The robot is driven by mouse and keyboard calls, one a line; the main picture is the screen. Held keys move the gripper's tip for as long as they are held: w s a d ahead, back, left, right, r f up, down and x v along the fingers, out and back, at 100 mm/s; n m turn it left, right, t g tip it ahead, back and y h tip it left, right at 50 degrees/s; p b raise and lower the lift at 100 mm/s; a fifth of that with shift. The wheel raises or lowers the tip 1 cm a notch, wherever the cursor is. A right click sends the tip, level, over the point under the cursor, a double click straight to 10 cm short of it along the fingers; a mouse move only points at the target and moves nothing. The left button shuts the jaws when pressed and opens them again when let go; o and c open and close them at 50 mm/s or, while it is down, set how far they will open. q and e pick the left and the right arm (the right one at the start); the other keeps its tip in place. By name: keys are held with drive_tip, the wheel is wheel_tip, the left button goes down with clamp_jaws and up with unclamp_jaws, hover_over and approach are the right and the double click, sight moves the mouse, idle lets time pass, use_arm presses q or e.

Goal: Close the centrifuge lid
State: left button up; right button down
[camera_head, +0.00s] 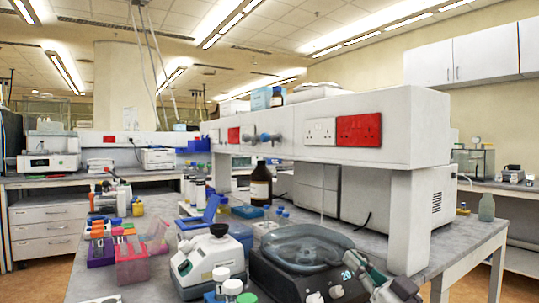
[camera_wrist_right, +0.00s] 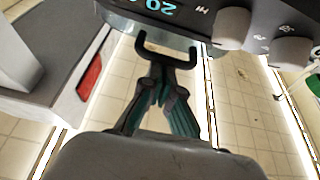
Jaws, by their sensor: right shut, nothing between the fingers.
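The centrifuge (camera_head: 268,276) has a dark body and stands at the front right of the bench. Its translucent blue-grey round lid (camera_head: 298,243) lies low over the bowl; I cannot tell whether it is fully down. My right gripper (camera_head: 352,262) is shut and empty at the centrifuge's front right corner. In the right wrist view, the fingers of the right gripper (camera_wrist_right: 163,72) meet just by a dark U-shaped piece (camera_wrist_right: 168,60) at the lid's edge; contact is unclear. The centrifuge front (camera_wrist_right: 215,15) shows a lit display and knobs.
A white device with a black top (camera_head: 207,258) stands left of the centrifuge, with white-capped bottles (camera_head: 232,288) in front. Tube racks (camera_head: 131,262) stand farther left. A white shelf unit (camera_head: 395,150) rises behind. A brown bottle (camera_head: 261,187) stands near the shelf.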

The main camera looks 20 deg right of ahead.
use_arm(q)
drive_tip(key=shift+s+r, duration=0.1)
drive_tip(key=shift+r, duration=0.15)
use_arm(e)
drive_tip(key=shift+f, duration=0.35)
